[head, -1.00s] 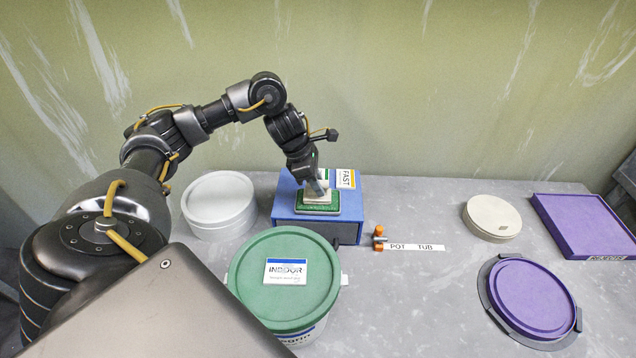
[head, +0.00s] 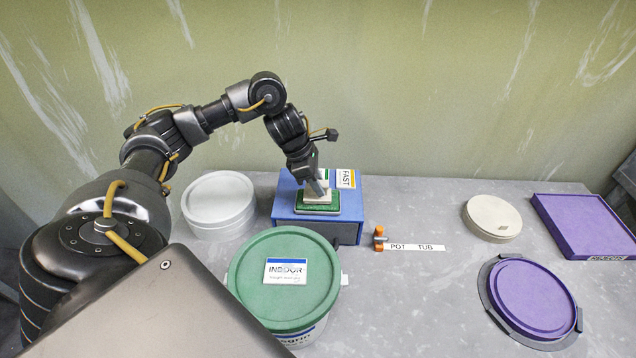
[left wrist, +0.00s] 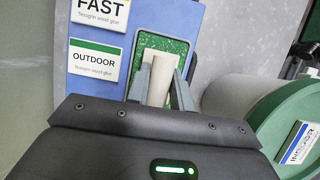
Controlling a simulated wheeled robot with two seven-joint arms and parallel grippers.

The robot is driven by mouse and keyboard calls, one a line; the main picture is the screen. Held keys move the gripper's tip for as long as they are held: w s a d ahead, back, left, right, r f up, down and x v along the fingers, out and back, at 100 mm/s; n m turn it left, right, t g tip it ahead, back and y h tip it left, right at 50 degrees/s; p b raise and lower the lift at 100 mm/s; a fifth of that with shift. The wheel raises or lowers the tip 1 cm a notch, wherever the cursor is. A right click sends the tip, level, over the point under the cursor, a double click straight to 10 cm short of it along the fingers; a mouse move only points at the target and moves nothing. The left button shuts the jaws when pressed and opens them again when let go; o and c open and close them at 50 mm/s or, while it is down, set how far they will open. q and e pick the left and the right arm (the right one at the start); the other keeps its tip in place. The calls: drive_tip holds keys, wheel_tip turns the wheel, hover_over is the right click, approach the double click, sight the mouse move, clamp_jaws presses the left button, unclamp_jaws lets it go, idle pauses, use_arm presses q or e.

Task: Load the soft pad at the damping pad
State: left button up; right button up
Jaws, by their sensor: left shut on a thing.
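The soft pad (head: 317,197) appears as a cream block in the head view. My left gripper (head: 318,183) is shut on it from above; in the left wrist view the pale piece (left wrist: 158,78) stands between the two grey fingers (left wrist: 159,88). The damping pad (head: 331,210) is a green speckled pad on top of a blue box (head: 348,224). It also shows in the left wrist view (left wrist: 178,50). The soft pad is over the damping pad, at or just above its surface; I cannot tell whether they touch. My right gripper is out of view.
A green-lidded pail (head: 270,300) stands in front of the box, and a white round tub (head: 218,200) to its left. A POT TUB label (head: 417,247) lies right of the box. A cream disc (head: 492,217), a purple round lid (head: 535,297) and a purple tray (head: 585,222) are at right.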

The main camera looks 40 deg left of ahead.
use_arm(q)
drive_tip(key=shift+s+f, duration=0.1)
wheel_tip(320, 180, up, 7)
drive_tip(key=p, duration=0.6)
idle(0.8)
